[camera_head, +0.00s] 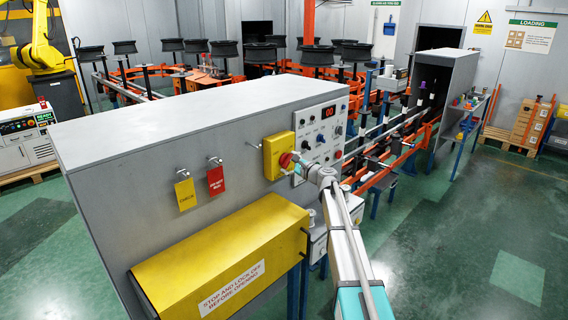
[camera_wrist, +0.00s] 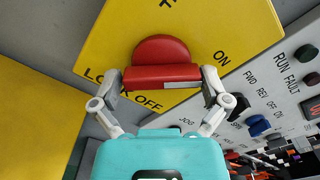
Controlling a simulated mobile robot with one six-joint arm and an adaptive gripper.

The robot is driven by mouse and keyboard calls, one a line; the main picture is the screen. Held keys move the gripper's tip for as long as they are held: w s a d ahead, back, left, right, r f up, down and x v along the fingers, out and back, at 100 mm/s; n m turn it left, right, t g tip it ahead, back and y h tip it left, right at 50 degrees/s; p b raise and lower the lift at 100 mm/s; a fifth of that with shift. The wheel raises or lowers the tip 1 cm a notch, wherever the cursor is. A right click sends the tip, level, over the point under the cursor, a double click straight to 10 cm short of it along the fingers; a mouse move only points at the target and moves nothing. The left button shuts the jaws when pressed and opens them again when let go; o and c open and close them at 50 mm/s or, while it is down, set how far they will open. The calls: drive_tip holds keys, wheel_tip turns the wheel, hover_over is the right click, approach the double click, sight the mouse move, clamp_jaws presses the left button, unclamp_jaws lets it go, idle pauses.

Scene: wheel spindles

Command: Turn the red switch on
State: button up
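The red switch (camera_wrist: 160,77) is a round knob with a raised bar handle on a yellow plate (camera_wrist: 110,35). In the wrist view the bar lies nearly level, with "OFF" printed below it and "ON" to its right. My gripper (camera_wrist: 162,82) has one finger against each end of the bar, with no clear gap at either side. In the head view the yellow switch box (camera_head: 271,155) is on the grey cabinet's front, and my gripper (camera_head: 297,166) reaches it from the right, partly covering the red switch (camera_head: 285,160).
A control panel (camera_head: 322,130) with buttons and a red display is right of the switch. Yellow (camera_head: 185,192) and red (camera_head: 216,180) tags hang to its left. A yellow cover (camera_head: 215,255) juts out below. Green floor at the right is open.

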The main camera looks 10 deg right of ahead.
idle(0.3)
drive_tip(key=shift+s, duration=0.1)
drive_tip(key=v, duration=1.2)
idle(0.3)
drive_tip(key=s+a+f+n+g+h, duration=0.1)
drive_tip(key=s+a+f+n+g, duration=0.45)
drive_tip(key=s, duration=0.35)
drive_tip(key=s+a+f+n+g+h, duration=0.2)
drive_tip(key=s+a+f+n+g, duration=0.2)
drive_tip(key=s+a+f+n, duration=0.35)
drive_tip(key=s+d+f+n+g+h, duration=0.2)
drive_tip(key=s+n+h, duration=0.1)
drive_tip(key=s, duration=0.6)
drive_tip(key=s+d+f+n+g+h, duration=0.2)
drive_tip(key=s+f+n+g+h, duration=0.1)
drive_tip(key=s, duration=0.7)
drive_tip(key=shift+f+n+h, duration=0.25)
drive_tip(key=shift+n+h, duration=0.25)
drive_tip(key=shift+h, duration=0.3)
